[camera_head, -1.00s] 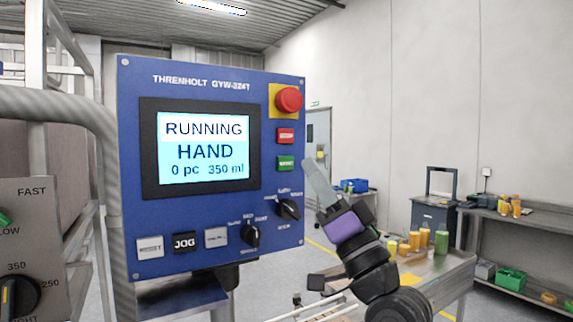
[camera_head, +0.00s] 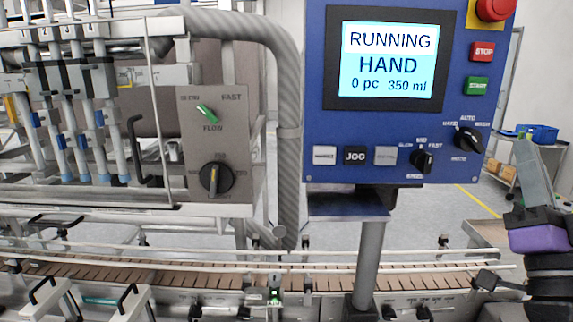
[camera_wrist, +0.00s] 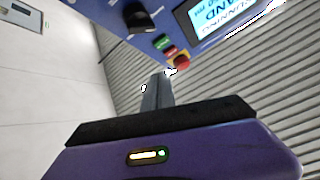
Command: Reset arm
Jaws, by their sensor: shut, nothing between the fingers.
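My gripper (camera_head: 533,168) is at the right edge of the head view, pointing up, with its grey fingers together and nothing between them. It is apart from the blue control panel (camera_head: 315,110), to the right of it. In the wrist view the shut fingers (camera_wrist: 156,92) show beyond the purple gripper body, with the panel (camera_wrist: 182,22) above them. The panel's screen (camera_head: 388,60) reads RUNNING, HAND, 0 pc, 350 ml. The red emergency button (camera_head: 494,8), STOP button (camera_head: 482,51) and green START button (camera_head: 477,83) are on its right side.
Left of the panel is a grey box with a FLOW switch (camera_head: 207,113) and a black knob (camera_head: 215,179). Filling nozzles (camera_head: 85,120) stand at the far left. A slatted conveyor (camera_head: 180,277) runs along the front. A grey post (camera_head: 368,255) holds the panel. A trolley (camera_head: 540,165) stands behind my gripper.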

